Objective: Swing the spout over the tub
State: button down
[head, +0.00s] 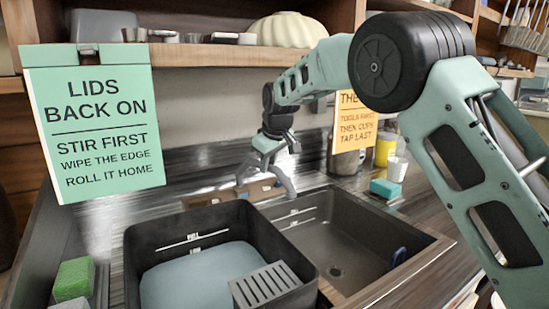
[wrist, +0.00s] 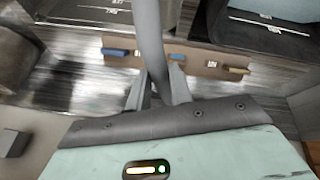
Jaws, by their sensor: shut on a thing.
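The spout (head: 283,181) is a grey curved tube at the back of the basins. My gripper (head: 267,158) is shut on it. In the wrist view the spout (wrist: 150,40) runs up the picture between the two fingers of my gripper (wrist: 160,88). Its outer end points over the back left part of the sink (head: 345,240), close to the tub's right wall. The black tub (head: 305,262) stands left of the sink and holds pale blue liquid. Fill marks show on its inner back wall. The fingers partly hide the spout's base.
A wooden strip (head: 225,193) with small coloured handles lies behind the basins; it also shows in the wrist view (wrist: 210,62). A grey slotted rack (head: 272,284) sits at the tub's front right. A green sponge (head: 74,279) is at left, a teal one (head: 385,188) at right. A shelf (head: 215,56) spans above.

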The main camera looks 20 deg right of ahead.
jog(key=s+a+m+g+h+p, duration=0.1)
jog(key=a+m+h+p, duration=0.3)
jog(key=a+m+p, duration=0.6)
jog(key=shift+a+p, duration=1.1)
jog(key=shift+p, duration=0.05)
jog(key=shift+r+m, duration=0.1)
jog(key=shift+m, duration=0.2)
jog(key=c, duration=1.3)
grip_release()
jog(key=shift+o, duration=0.2)
jog(key=shift+d, duration=0.1)
